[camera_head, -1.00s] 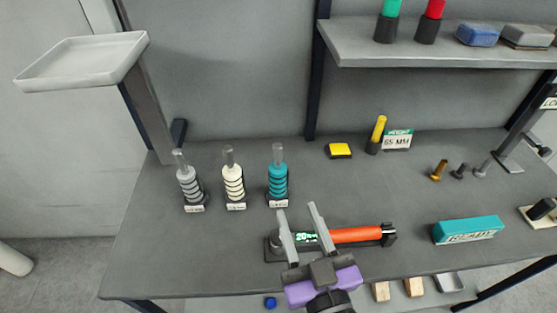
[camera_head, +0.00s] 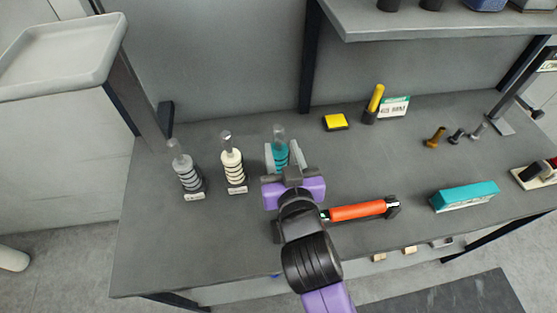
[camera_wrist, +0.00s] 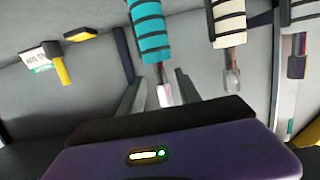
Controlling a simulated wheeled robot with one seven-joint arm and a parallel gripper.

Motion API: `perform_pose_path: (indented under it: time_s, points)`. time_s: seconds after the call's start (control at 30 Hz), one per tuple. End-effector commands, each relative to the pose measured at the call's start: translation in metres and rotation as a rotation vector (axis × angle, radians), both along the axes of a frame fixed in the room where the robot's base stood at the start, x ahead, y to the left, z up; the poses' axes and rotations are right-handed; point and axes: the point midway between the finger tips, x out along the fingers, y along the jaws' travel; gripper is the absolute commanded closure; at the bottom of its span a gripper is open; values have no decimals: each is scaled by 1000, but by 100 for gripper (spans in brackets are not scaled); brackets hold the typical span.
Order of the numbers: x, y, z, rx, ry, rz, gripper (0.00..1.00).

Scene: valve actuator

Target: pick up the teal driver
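The teal driver (camera_head: 280,155) stands upright on the bench, with a clear shaft on top and teal ribbed rings below. My gripper (camera_head: 284,157) is right at it in the head view, with a finger on either side and the purple body in front hiding its lower part. In the wrist view the teal driver (camera_wrist: 152,35) appears upside down, its clear tip near the gap between my open fingers (camera_wrist: 160,95). I cannot tell whether the fingers touch it. A white driver (camera_head: 232,165) and a grey driver (camera_head: 187,174) stand to its left.
An orange-handled tool (camera_head: 357,211) lies to the right, partly behind my arm. A yellow block (camera_head: 336,122), a yellow-handled tool (camera_head: 374,100), bolts (camera_head: 456,135) and a teal box (camera_head: 465,196) are farther right. A pale tray (camera_head: 60,55) is raised at left.

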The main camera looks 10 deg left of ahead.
Motion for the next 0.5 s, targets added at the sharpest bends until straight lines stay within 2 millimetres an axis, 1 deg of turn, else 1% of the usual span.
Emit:
perform_pose_path:
  time_s: [0.03, 0.2, 0.33, 0.5]
  points:
    - [7, 3, 1, -1, 1, 0, 60]
    - [27, 10, -4, 0, 1, 1, 60]
    - [34, 12, -7, 0, 0, 1, 60]
    - [34, 12, -8, 0, 0, 1, 60]
